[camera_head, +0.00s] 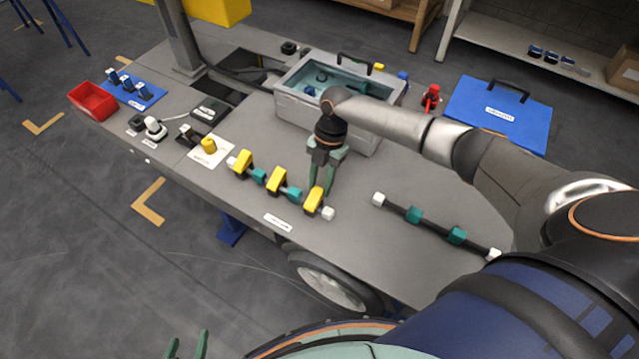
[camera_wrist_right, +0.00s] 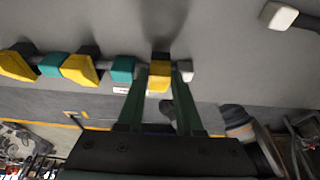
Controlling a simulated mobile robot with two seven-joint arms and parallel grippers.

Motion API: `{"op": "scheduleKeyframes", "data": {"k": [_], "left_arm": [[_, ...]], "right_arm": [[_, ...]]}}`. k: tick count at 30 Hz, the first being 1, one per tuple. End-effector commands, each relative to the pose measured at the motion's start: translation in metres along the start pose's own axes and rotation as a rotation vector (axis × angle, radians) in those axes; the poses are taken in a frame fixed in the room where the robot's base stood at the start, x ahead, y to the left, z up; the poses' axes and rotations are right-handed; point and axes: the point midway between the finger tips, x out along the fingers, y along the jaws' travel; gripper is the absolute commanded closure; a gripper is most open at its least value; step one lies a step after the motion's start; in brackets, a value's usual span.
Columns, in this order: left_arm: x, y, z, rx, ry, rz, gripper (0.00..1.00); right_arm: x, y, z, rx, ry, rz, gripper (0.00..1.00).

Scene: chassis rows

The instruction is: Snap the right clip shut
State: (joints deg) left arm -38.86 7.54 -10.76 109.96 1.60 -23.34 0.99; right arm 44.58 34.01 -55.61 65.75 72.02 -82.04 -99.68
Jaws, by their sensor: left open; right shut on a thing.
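A rod along the near edge of the grey bench carries three yellow clips with teal blocks between them. The right clip (camera_head: 314,201) is beside the white end cap (camera_head: 328,213). My right gripper (camera_head: 321,189) reaches down from above and is shut on this right clip, which shows between its green fingers (camera_wrist_right: 160,78) in the wrist view. The middle clip (camera_head: 277,181) and left clip (camera_head: 243,163) stand free of the gripper. I cannot tell whether the right clip is fully closed. My left gripper (camera_head: 187,345) is open and empty at the bottom of the head view, away from the bench.
A second rod (camera_head: 434,224) with teal blocks and white ends lies to the right. A grey open bin (camera_head: 300,104) stands behind my right gripper. A blue case (camera_head: 497,113), red tray (camera_head: 93,101) and blue mat (camera_head: 150,98) are farther off.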

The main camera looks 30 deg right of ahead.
Motion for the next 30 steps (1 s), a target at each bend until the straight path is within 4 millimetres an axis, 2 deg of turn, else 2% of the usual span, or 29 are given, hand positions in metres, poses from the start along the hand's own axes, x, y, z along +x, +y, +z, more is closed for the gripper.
{"op": "scheduleKeyframes", "data": {"k": [2, 3, 10, 20, 23, 30], "left_arm": [[0.000, 0.000, -0.001, 0.000, 0.003, 0.001, 0.35], [0.000, 0.000, -0.002, 0.000, 0.003, 0.001, 0.35], [0.000, 0.001, -0.003, 0.001, 0.008, 0.001, 0.35], [0.000, 0.001, -0.004, 0.001, 0.010, 0.002, 0.35], [-0.001, 0.001, -0.004, 0.001, 0.010, 0.002, 0.35], [-0.002, 0.000, -0.006, 0.001, 0.014, 0.000, 0.35]], "right_arm": [[0.000, -0.001, 0.001, 0.002, -0.002, -0.001, 1.00], [0.000, -0.001, 0.001, 0.002, -0.002, -0.001, 0.61], [0.000, -0.001, 0.001, 0.002, -0.002, -0.001, 0.35], [-0.005, 0.000, 0.001, 0.001, -0.003, 0.001, 0.35], [-0.019, 0.001, 0.001, 0.002, -0.003, 0.003, 0.35], [-0.070, 0.000, 0.001, 0.001, -0.004, 0.003, 0.35]]}}
